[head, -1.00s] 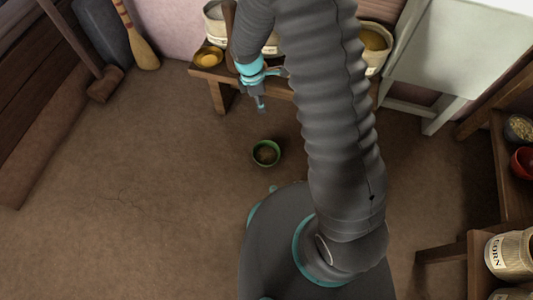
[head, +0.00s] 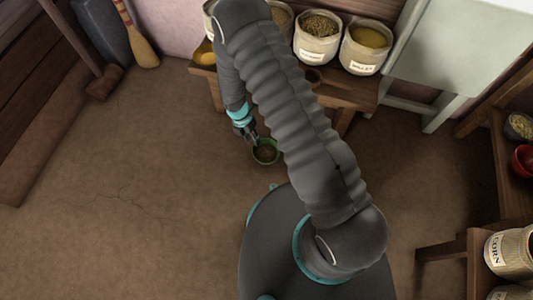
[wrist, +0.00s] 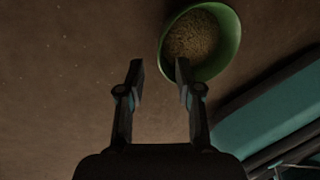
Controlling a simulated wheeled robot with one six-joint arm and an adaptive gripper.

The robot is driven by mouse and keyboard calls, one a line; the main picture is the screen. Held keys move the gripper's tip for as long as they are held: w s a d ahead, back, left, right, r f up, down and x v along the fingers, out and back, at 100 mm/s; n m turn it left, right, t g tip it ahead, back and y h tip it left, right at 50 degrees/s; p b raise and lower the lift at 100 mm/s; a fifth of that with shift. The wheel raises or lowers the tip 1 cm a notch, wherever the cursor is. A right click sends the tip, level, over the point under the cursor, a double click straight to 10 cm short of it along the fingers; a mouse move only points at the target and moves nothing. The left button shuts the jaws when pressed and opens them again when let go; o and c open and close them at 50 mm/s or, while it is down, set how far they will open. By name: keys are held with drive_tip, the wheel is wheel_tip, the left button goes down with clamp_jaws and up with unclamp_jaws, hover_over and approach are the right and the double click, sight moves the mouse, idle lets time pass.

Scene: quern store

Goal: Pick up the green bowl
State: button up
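The green bowl (head: 266,151) stands upright on the brown floor, just in front of my base in the head view. It holds a brownish grainy filling, which shows clearly in the wrist view (wrist: 201,42). My gripper (head: 252,138) is at the upper left side of the bowl in the head view. The left fingertip is over bare floor.
A low wooden bench (head: 345,92) with several sacks, among them a millet sack (head: 366,47), stands behind the bowl. A shelf with a corn sack (head: 511,255) and a red bowl (head: 524,159) is at the right. The floor on the left is clear.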

sight(266, 153)
drive_tip(key=x, duration=0.5)
drive_tip(key=shift+w+d+f+b, duration=0.1)
drive_tip(key=shift+d+f+b, duration=0.05)
drive_tip(key=shift+b, duration=0.25)
clamp_jaws()
